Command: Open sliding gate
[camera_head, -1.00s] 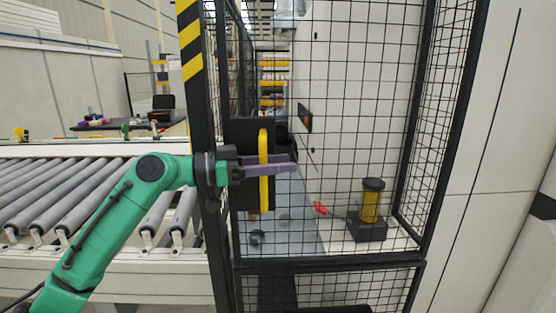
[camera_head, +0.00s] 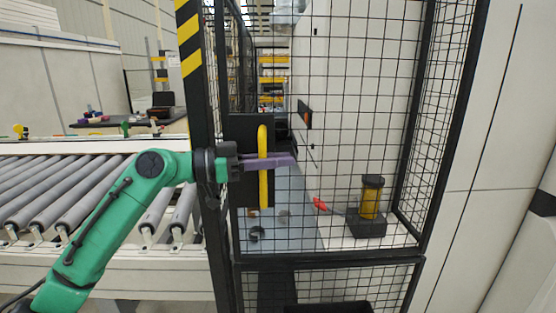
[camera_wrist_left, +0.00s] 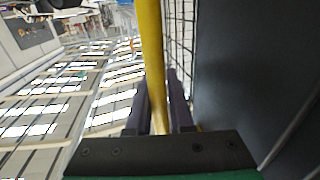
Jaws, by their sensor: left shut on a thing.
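The sliding gate is a black wire-mesh panel (camera_head: 340,257) in a dark frame. A yellow vertical handle (camera_head: 263,193) stands on its black plate (camera_head: 244,130), near the striped post (camera_head: 190,50). My left gripper (camera_head: 280,161), with purple fingers, is shut around the middle of the handle. In the left wrist view the yellow handle (camera_wrist_left: 152,50) runs between the two fingers (camera_wrist_left: 160,112). Part of the handle is hidden behind the fingers. The gate's edge stands close to the post. My right gripper is out of view.
A roller conveyor (camera_head: 70,195) lies to the left, beneath and behind my green left arm. Behind the mesh are a yellow-and-black beacon-like device (camera_head: 371,200) and a small red object (camera_head: 320,204). A white wall panel (camera_head: 500,180) stands on the right.

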